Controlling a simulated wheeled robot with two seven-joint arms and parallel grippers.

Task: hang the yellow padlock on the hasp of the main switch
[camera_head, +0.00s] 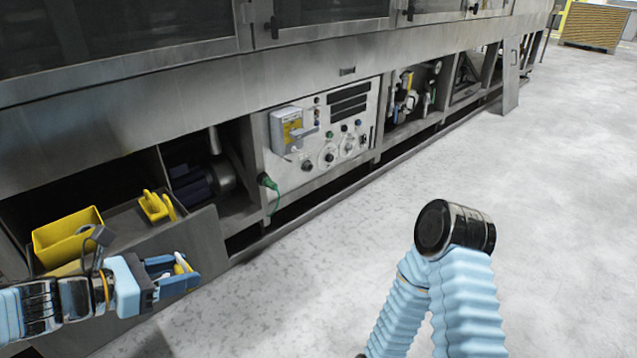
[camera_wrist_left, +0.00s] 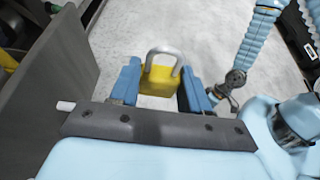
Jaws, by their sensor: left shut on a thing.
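The yellow padlock (camera_wrist_left: 157,80) is between the blue fingers of my left gripper (camera_wrist_left: 159,86) in the left wrist view. Its silver shackle arches up and points away from the palm. In the head view the left gripper (camera_head: 178,268) is at lower left, shut on the padlock (camera_head: 180,268), which is mostly hidden by the fingers. The main switch (camera_head: 285,131) is a grey box with a yellow label and a grey handle on the control panel, up and right of the gripper and well apart. The hasp is too small to make out.
A yellow bin (camera_head: 66,238) and another yellow item (camera_head: 157,206) are in a grey tray (camera_head: 204,245) beside my left gripper. A green plug and cable (camera_head: 271,188) hang below the switch. My right arm is at lower right. The floor before the panel is clear.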

